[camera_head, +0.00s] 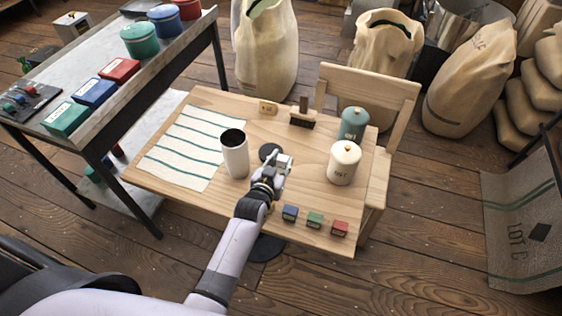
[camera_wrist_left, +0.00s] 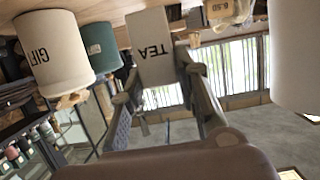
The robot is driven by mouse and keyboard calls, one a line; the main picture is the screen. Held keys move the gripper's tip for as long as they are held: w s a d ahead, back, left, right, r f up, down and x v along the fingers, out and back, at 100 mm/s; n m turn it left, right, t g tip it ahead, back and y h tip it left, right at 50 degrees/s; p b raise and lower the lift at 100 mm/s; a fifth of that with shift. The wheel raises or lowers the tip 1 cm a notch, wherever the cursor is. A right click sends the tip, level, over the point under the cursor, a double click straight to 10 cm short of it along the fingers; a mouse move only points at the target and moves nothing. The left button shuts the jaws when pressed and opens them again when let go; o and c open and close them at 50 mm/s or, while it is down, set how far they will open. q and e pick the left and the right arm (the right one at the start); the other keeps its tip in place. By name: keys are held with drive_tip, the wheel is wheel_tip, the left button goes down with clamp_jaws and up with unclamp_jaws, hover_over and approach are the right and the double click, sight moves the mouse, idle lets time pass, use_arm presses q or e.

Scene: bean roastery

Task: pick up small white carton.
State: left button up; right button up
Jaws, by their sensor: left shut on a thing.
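The small white carton (camera_wrist_left: 153,42), marked TEA, sits between the two fingers of my left gripper (camera_wrist_left: 157,72) in the left wrist view, which looks tilted and upside down. The gripper is shut on it. In the head view my left gripper (camera_head: 275,168) is over the middle of the light wooden table (camera_head: 290,188), and the carton is mostly hidden by it. I cannot tell whether the carton touches the tabletop. My right gripper is not in view.
A white open cylinder (camera_head: 235,158) stands close left of the gripper, a black disc (camera_head: 268,151) behind. A cream canister (camera_head: 344,163) and a teal canister (camera_head: 352,124) stand right. Small blue (camera_head: 290,213), green (camera_head: 314,220) and red (camera_head: 339,228) boxes line the front edge.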

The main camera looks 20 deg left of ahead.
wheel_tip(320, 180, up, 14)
drive_tip(key=p, duration=1.2)
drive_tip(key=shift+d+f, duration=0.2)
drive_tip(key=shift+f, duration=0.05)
